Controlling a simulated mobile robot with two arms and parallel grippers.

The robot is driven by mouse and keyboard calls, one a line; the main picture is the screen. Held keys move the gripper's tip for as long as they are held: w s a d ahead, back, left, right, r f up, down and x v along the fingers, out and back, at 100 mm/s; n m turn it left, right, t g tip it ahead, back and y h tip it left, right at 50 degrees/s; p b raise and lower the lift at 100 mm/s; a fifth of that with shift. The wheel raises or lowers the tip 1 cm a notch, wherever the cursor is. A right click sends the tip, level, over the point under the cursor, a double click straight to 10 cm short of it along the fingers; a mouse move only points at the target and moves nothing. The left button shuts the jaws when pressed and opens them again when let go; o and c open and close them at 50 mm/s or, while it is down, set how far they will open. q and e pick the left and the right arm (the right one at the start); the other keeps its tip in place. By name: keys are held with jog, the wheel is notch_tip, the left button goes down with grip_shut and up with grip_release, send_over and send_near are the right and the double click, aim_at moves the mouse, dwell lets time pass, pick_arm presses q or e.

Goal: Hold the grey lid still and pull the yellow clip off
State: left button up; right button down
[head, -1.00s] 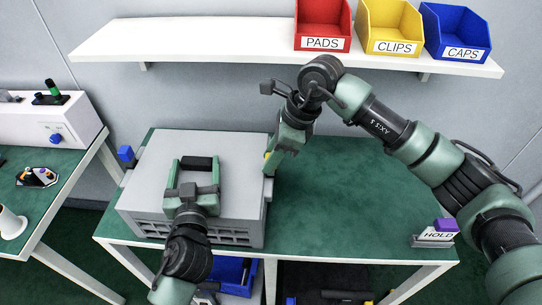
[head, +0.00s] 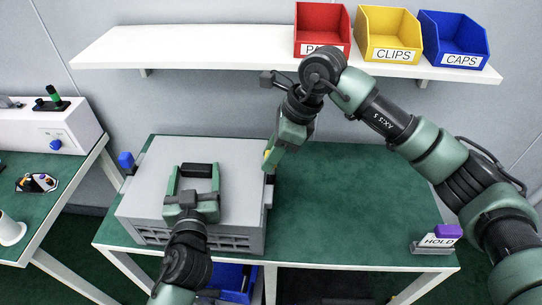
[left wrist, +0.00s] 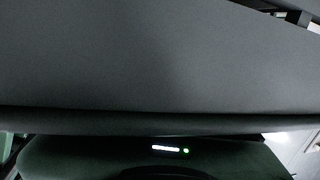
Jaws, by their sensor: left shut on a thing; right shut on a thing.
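The grey lid (head: 235,165) tops a grey case on the green table. My left gripper (head: 196,176) is shut on the lid's dark handle (head: 197,170), above the lid's left middle. Only a little of the yellow clip (head: 266,155) shows, at the lid's right edge. My right gripper (head: 271,160) is shut on the clip and covers most of it; I cannot tell whether it still touches the lid. The left wrist view is filled by a plain dark grey surface (left wrist: 160,60), probably the lid.
A blue part (head: 126,160) sits at the case's left edge. A HOLD sign (head: 437,242) with a purple top stands at the table's right. A shelf (head: 200,38) behind carries red, yellow and blue bins (head: 390,25).

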jog(key=shift+r, duration=0.1)
jog(key=shift+r, duration=0.8)
pick_arm(q)
jog(key=o, duration=1.4)
jog(key=s, duration=0.8)
jog(key=s+d, duration=0.1)
jog(key=s, duration=0.3)
jog(key=shift+r, duration=0.3)
